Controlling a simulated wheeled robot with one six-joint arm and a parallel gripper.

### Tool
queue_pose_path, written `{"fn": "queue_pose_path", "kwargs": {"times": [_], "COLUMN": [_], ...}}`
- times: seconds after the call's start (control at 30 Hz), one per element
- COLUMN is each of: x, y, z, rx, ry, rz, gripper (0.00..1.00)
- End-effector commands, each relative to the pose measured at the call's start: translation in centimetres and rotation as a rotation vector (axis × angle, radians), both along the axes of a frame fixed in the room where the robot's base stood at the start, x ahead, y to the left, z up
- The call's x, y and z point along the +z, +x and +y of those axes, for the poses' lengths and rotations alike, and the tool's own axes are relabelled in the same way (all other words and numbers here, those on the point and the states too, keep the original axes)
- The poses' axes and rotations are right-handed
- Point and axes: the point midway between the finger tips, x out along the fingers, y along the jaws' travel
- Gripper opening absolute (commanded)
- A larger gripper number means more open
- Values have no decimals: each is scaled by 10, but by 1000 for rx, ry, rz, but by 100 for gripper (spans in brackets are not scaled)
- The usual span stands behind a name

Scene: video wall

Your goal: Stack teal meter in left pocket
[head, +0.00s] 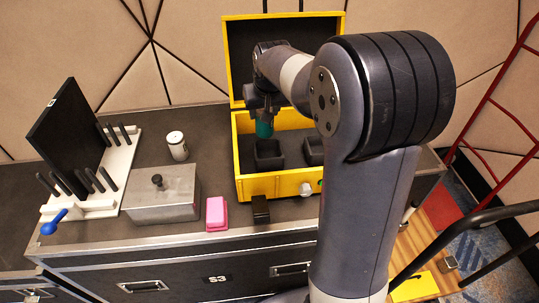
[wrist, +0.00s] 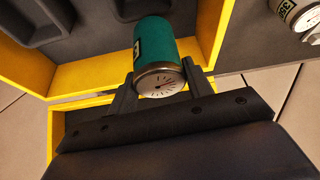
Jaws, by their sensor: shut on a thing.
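The teal meter (head: 264,129) is a small upright cylinder, held inside the open yellow case (head: 279,186) near its back left part. My gripper (head: 264,112) is shut on it from above. In the wrist view the meter (wrist: 154,42) sits between the fingertips (wrist: 160,85), its silver dial face toward the camera. The left pocket (head: 268,160) is a dark square holder in the case, in front of and below the meter. A second dark pocket (head: 312,151) is to its right, partly hidden by my arm. The meter appears apart from the pockets.
The case's raised lid (head: 235,62) stands behind my gripper. A white meter (head: 177,147), a grey lidded box (head: 163,196), a pink block (head: 216,213) and a black block (head: 260,210) are on the case top. A white rack (head: 118,165) holds a black panel (head: 68,135).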

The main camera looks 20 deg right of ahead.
Motion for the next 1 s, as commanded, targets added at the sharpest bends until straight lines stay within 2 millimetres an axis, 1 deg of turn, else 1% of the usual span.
{"fn": "queue_pose_path", "kwargs": {"times": [0.13,0.2,0.27,0.5,0.6,0.67,0.8,0.9,1.0], "x": [2,6,12,41,45,39,12,-3,-11], "y": [-1,-5,-11,-42,-50,-52,-54,-53,-53], "z": [0,1,1,3,3,3,3,3,3], "rx": [-1,-3,-5,-25,-30,-31,-32,-32,-32], "ry": [0,0,0,0,-1,-1,-1,-1,-1], "rz": [-3,-5,-8,-7,-4,0,3,2,1], "gripper": [21,21,21,21,21,21,21,21,21]}}
